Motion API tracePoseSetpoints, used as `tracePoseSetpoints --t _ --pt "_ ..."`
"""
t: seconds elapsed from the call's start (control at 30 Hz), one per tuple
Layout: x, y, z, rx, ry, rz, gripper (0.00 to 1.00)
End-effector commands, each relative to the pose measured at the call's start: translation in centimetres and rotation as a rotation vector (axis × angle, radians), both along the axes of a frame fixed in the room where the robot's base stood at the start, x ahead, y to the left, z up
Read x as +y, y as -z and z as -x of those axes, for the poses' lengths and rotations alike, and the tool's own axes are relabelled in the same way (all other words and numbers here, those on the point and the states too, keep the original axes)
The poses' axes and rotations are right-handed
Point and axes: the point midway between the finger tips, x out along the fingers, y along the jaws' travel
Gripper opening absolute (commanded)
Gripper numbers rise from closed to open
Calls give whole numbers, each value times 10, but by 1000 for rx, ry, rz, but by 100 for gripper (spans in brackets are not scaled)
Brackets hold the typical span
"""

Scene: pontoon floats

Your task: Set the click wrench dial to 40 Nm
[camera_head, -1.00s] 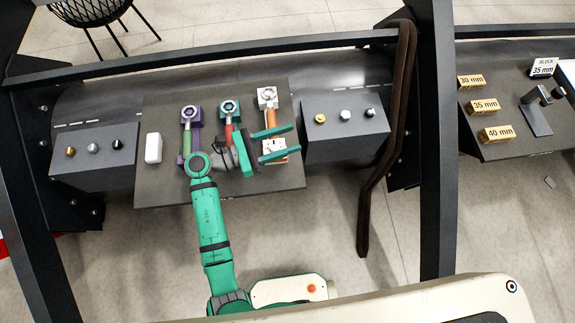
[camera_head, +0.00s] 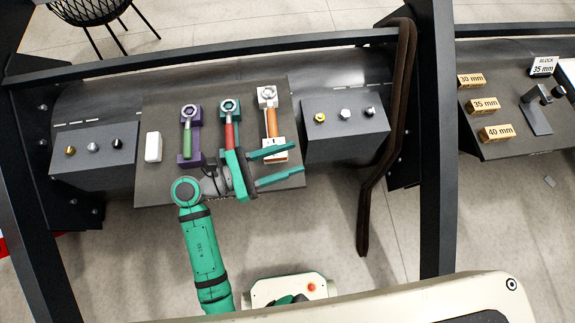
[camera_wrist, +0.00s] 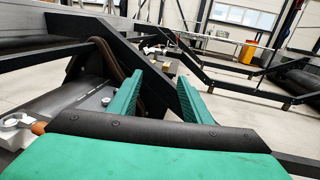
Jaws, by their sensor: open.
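Three wrenches lie side by side on the dark panel (camera_head: 165,185) in the head view. One has a green handle (camera_head: 187,140) on a purple holder, one a red handle (camera_head: 229,135) on a teal holder, and one an orange handle (camera_head: 271,124) on a white holder (camera_head: 279,152). I cannot tell which is the click wrench, and no dial scale is readable. My gripper (camera_head: 294,160) is open and empty, its green fingers apart near the white holder's lower end. In the wrist view, a bit of the orange handle (camera_wrist: 39,128) shows at the left edge.
A white box (camera_head: 153,147) stands left of the wrenches. Boxes with several knobs flank the panel at left (camera_head: 95,160) and right (camera_head: 345,140). A dark post (camera_head: 437,150) and brown hose (camera_head: 387,165) stand right. Gold blocks (camera_head: 484,104) lie on another table.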

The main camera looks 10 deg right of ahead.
Motion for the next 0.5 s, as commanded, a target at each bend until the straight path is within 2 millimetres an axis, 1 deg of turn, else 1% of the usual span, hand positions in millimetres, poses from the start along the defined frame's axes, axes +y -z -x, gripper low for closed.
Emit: tracePoseSetpoints --t 0.1,0.2,0.33,0.5 --pt "2 -6 13 0 -1 0 45" --pt "3 -9 21 -1 -1 0 45" --pt "2 -12 27 0 0 1 45" --pt "2 -13 29 0 1 1 45"
